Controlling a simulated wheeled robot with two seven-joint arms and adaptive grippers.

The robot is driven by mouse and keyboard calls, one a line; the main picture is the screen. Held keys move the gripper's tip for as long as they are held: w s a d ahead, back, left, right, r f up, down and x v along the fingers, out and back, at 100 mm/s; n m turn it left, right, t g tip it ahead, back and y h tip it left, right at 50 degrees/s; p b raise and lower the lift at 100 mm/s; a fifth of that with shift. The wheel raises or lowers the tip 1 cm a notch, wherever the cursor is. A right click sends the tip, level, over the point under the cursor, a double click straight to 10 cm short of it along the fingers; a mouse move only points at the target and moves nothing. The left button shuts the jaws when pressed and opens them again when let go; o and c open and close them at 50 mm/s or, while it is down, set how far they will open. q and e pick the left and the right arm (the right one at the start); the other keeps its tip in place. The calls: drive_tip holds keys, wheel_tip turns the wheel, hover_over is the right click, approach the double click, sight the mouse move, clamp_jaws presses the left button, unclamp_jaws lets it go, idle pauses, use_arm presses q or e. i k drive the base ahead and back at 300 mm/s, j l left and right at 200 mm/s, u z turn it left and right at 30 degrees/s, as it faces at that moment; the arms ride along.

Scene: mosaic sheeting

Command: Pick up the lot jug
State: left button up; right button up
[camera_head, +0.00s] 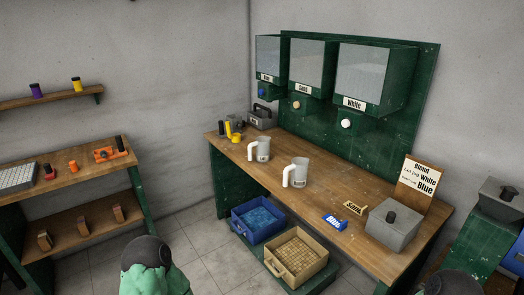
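Two clear jugs with white handles stand upright on the wooden bench. One jug (263,149) is farther back on the left, and the other jug (300,172) is nearer the middle. Both handles point left. A card (417,177) on a wooden stand at the right of the bench reads "Blend", with smaller lines that seem to say "Lot jug White" and "Blue". Neither of my grippers is in view; only green and dark parts, probably of my arms, show at the bottom edge.
Three dispensers hang above the bench, one marked White (376,75), one Sand (312,65). A blue crate (238,229) and tan crate (275,268) sit below.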

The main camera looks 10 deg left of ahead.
sight(262, 143)
drive_tip(key=i+j+z, duration=0.1)
drive_tip(key=j, duration=0.25)
drive_tip(key=i+j+z, duration=0.1)
drive_tip(key=i+j, duration=0.4)
drive_tip(key=j, duration=0.25)
drive_tip(key=i+j+z, duration=0.15)
drive_tip(key=j, duration=0.2)
drive_tip(key=i, duration=0.05)
